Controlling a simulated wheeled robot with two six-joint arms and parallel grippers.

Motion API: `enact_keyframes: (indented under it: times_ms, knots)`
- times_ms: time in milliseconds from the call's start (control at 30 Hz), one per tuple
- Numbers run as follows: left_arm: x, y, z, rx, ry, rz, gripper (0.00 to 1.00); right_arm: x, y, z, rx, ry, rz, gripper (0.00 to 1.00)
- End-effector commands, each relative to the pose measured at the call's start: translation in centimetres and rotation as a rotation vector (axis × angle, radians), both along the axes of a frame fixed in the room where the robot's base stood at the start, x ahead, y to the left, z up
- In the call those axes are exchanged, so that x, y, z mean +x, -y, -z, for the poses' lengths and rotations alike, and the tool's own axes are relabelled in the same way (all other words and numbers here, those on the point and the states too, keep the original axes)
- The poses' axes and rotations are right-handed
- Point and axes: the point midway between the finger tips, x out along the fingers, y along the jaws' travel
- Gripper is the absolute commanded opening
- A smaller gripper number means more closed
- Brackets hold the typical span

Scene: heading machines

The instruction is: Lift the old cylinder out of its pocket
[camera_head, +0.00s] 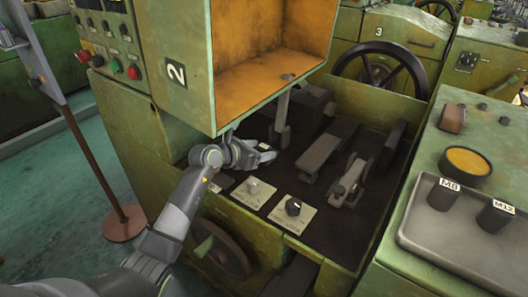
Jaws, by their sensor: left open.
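My left gripper (266,151) reaches in from the left and is open over the dark bed of the green machine, below the lower edge of its open orange-lined hood (262,80). I see nothing held between its fingers. I cannot clearly make out the old cylinder or its pocket; the gripper and the dark bed may hide them. Two dark cylinders with labels, M8 (443,195) and M12 (494,217), stand in a grey tray (430,238) at the right. My right gripper is not in view.
Two pale plates with knobs, a light one (253,187) and a black one (293,206), lie just in front of the gripper. A grey post (282,115) and dark levers (325,150) stand beyond. A handwheel (222,250) is below. A rust-brown pole (90,160) stands left.

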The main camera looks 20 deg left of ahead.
Motion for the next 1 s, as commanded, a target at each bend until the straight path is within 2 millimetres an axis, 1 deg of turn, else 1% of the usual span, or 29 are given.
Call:
enact_keyframes:
  times_ms: [167,267,633,1000]
  knots:
    - [0.01,-0.01,-0.01,0.000,0.000,0.000,0.61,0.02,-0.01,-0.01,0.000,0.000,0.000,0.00]
    - [0.00,-0.01,0.00,0.000,0.000,0.000,0.50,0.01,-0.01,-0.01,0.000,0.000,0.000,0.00]
    - [-0.02,-0.03,0.00,-0.001,0.000,0.000,0.01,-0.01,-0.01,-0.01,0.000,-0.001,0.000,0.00]
    - [0.10,-0.33,-0.59,-0.001,0.004,0.000,0.00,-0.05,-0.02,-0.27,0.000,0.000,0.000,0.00]
